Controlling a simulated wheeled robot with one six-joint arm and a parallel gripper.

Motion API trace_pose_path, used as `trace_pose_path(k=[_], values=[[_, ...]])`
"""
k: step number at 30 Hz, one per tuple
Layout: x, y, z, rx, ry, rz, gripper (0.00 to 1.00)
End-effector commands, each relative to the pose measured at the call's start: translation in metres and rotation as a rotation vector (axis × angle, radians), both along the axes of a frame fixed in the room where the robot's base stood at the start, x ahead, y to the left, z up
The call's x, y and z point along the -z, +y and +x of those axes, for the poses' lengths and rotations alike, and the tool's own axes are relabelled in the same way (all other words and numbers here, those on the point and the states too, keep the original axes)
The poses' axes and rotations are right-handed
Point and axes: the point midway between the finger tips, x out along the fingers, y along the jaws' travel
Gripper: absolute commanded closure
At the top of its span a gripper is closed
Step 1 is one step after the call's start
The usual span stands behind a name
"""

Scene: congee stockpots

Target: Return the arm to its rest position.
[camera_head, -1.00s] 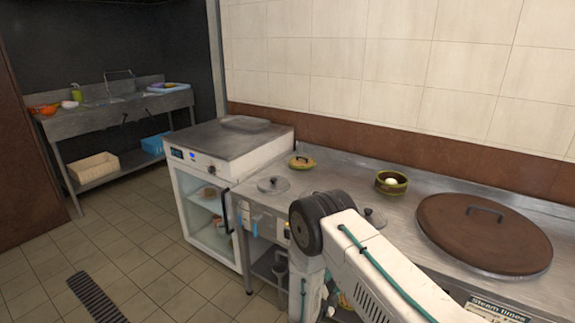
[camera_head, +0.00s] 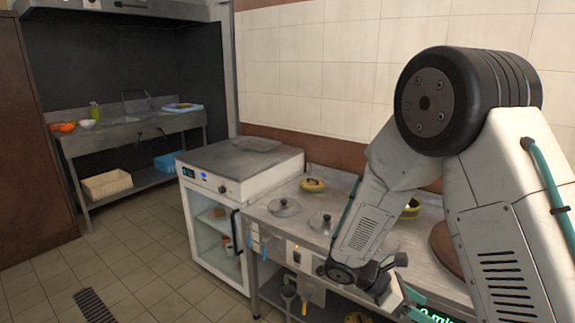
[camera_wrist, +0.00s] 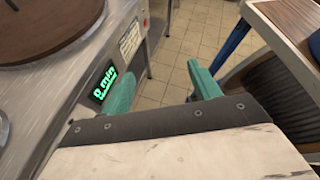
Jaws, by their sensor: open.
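My arm is raised and bent at the right of the head view, with its wrist low in front of the steel counter (camera_head: 285,230). In the wrist view my gripper (camera_wrist: 162,88) shows two teal fingers spread apart with only tiled floor between them. It is empty and beside the counter's front edge, near a green-lit display (camera_wrist: 104,83). In the head view the gripper (camera_head: 415,300) is partly cut off by the lower part of the picture and by my arm.
A large brown lid (camera_wrist: 45,25) lies on the counter. A white glass-door cabinet (camera_head: 215,220) stands left of it. A wooden table (camera_wrist: 290,25) and a dark slatted chair (camera_wrist: 265,85) are close at the right in the wrist view. Tiled floor (camera_head: 150,285) is open at left.

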Motion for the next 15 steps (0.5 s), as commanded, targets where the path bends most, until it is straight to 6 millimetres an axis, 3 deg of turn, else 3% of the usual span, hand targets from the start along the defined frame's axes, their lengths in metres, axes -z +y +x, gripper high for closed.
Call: trace_pose_path(k=[1,6,15], values=[[-0.019,0.000,-0.012,0.087,-0.083,0.027,0.38],[-0.062,0.005,-0.055,0.385,-0.323,0.108,0.38],[-0.123,0.024,-0.122,0.865,-0.661,0.259,0.38]])
